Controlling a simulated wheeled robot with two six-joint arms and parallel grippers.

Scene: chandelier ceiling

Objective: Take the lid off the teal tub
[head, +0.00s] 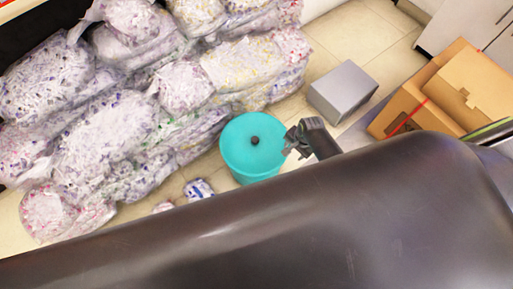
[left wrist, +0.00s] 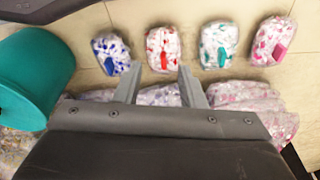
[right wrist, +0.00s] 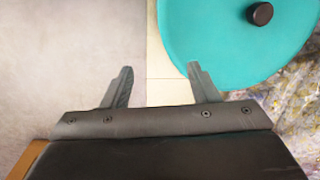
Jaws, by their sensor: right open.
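The teal tub (head: 250,180) stands on the floor with its round teal lid (head: 238,140) on top. A small black knob (head: 254,141) sits at the lid's middle. My right gripper (head: 295,141) is just right of the lid in the head view. In the right wrist view it (right wrist: 161,84) is open and empty. The lid (right wrist: 225,45) and knob (right wrist: 260,14) lie up and right of its fingers there. My left gripper (left wrist: 160,85) is open and empty, with the tub (left wrist: 35,75) to its left in the left wrist view. It is not seen in the head view.
Clear bags of shredded paper (head: 110,130) are piled left of the tub. A grey box (head: 343,92) and an open cardboard box (head: 440,90) stand to its right. Small bags with coloured clips (left wrist: 163,48) lie in a row on the tiles. My dark arm hides the lower head view.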

